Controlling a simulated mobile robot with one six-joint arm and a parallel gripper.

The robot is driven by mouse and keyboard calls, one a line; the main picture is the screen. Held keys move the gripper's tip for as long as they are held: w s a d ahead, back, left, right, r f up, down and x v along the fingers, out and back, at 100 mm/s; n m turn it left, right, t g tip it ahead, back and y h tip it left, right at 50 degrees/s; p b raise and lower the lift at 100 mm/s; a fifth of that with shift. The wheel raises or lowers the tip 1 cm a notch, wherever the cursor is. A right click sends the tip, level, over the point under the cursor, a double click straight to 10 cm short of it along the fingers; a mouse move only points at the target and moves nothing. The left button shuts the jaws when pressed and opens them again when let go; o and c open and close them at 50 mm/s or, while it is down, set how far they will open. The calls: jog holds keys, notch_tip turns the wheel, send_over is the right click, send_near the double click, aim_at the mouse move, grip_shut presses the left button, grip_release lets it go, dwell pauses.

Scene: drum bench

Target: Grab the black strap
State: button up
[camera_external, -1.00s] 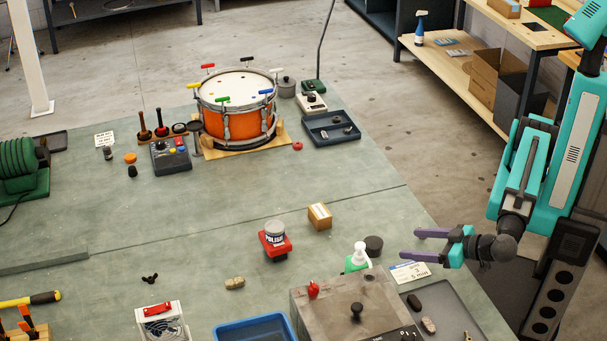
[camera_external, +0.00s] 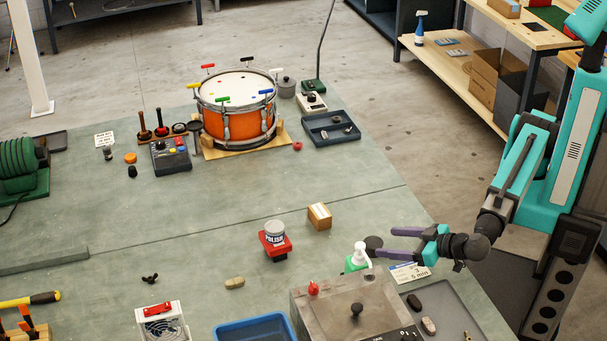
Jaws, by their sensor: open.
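I cannot pick out a black strap for certain. The orange drum (camera_external: 240,125) sits on a wooden base at the back of the bench, far from my gripper.
A green-and-white pump bottle (camera_external: 359,259) stands left of the fingers. A grey metal box (camera_external: 325,310) and a dark tray (camera_external: 452,318) are in front. A cardboard box (camera_external: 319,216) and a red-based polish tin (camera_external: 275,240) are farther left.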

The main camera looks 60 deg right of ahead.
aim_at(374, 243)
jog(key=shift+w, duration=0.1)
jog(key=shift+f+p+x, duration=0.15)
jog(key=shift+p+x, duration=0.35)
jog(key=shift+x, duration=0.75)
jog(key=shift+f+p+x, duration=0.15)
jog(key=shift+p+x, duration=0.3)
jog(key=shift+x, duration=0.85)
jog(key=shift+a, duration=0.1)
jog(key=c, duration=1.1)
